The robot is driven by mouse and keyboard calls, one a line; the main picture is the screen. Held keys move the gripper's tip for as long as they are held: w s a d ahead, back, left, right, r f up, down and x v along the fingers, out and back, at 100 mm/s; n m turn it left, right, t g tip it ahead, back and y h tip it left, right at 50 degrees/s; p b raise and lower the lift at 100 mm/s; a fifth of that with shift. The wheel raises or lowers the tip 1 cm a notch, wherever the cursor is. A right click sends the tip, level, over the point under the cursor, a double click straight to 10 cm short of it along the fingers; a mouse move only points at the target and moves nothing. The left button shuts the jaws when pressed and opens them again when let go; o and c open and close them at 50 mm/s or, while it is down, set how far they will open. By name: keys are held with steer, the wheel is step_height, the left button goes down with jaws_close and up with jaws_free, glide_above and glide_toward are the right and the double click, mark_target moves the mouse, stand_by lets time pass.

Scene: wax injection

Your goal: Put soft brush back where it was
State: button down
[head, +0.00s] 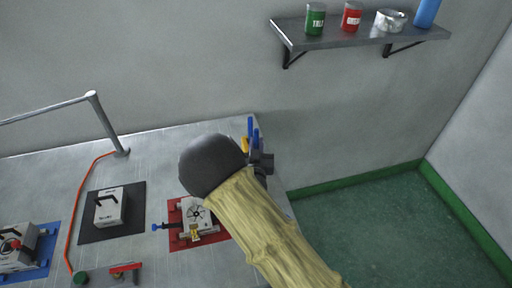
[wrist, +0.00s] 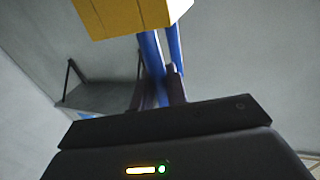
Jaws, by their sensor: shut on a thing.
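My gripper (head: 262,162) is near the far right corner of the bench, partly hidden by my arm. In the wrist view, its dark fingers (wrist: 160,92) are shut on a slim blue handle, which I take to be the soft brush (wrist: 152,55). A second blue rod (wrist: 174,48) stands close beside it. A yellow block-like holder (wrist: 130,14) is at the handles' far end; a little of this holder shows in the head view (head: 246,144), with blue handles above it. The brush's other end is hidden, and I cannot tell whether it is inside the holder.
The bench (head: 150,145) carries a red mat (head: 178,243) with a white mould, a black mat (head: 125,234) with a white block, and a blue mat (head: 45,268). A metal rail (head: 105,120) stands at the left. A wall shelf (head: 345,38) holds cans.

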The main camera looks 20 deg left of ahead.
steer(key=shift+f, duration=0.75)
steer(key=shift+f, duration=0.15)
steer(key=c, duration=1.4)
jaws_free()
